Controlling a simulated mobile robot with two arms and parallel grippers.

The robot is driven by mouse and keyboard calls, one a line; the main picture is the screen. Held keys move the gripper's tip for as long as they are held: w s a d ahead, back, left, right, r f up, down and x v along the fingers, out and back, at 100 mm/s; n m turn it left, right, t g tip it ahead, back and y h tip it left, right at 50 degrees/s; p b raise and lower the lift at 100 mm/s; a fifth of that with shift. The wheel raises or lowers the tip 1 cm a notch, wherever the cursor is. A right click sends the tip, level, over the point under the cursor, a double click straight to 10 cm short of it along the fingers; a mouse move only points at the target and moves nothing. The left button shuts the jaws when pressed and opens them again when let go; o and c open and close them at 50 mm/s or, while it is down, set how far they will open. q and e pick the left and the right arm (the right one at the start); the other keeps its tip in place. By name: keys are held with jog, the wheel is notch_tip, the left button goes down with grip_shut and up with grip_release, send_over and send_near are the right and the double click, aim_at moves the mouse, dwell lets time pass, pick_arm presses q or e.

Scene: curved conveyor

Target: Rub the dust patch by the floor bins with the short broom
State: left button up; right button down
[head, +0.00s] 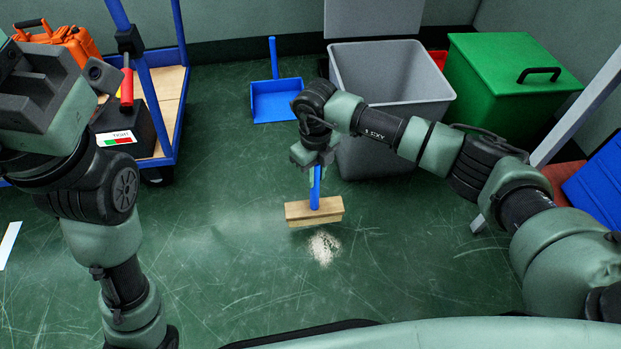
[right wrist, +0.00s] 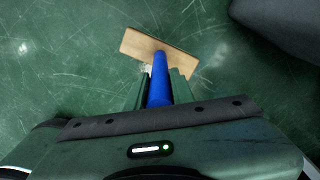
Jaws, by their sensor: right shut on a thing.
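The short broom (head: 314,210) has a blue handle and a pale wooden head. My right gripper (head: 316,166) is shut on its blue handle and holds it upright, head down. The broom also shows in the right wrist view (right wrist: 160,80), the handle between the two fingers. The pale dust patch (head: 323,247) lies on the green floor just on the near side of the broom head. I cannot tell whether the bristles touch the floor. My left gripper (head: 38,88) is raised at the upper left; its fingers do not show clearly.
A grey bin (head: 440,88) and a green lidded bin (head: 500,65) stand behind my right arm. A blue dustpan (head: 275,98) lies behind the broom. A blue-framed cart (head: 170,105) with a black box and orange case stands left. The floor around the dust is clear.

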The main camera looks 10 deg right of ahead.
jog(key=shift+r+p, duration=0.7)
jog(key=shift+r, duration=0.65)
